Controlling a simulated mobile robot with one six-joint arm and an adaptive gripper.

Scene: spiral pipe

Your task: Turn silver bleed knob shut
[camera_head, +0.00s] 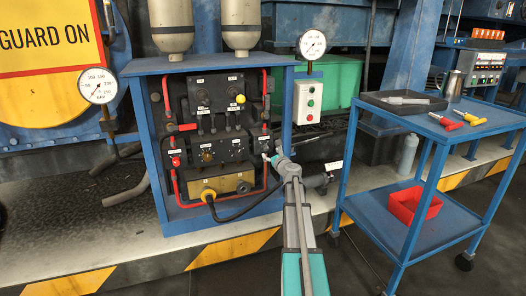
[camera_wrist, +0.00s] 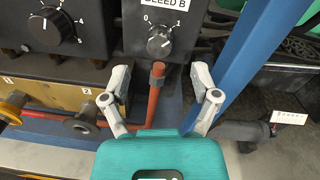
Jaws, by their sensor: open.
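In the wrist view, a small silver knob (camera_wrist: 160,41) sits on a black box (camera_wrist: 135,12) under a label reading "BLEED B". A 0 is marked at its upper left and a 1 at its upper right. I cannot tell surely which mark it points to. My gripper (camera_wrist: 161,78) is open and empty, its two grey fingers spread on either side below the knob, not touching it. In the head view my gripper (camera_head: 273,156) is at the right side of the blue cabinet's (camera_head: 171,208) panel, where the knob is too small or hidden to make out.
A red pipe (camera_wrist: 154,103) with a nut rises between the fingers, just below the knob. A larger black dial (camera_wrist: 50,27) is at left. The cabinet's blue post (camera_wrist: 241,60) stands close at right. A blue cart (camera_head: 415,127) with tools stands farther right.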

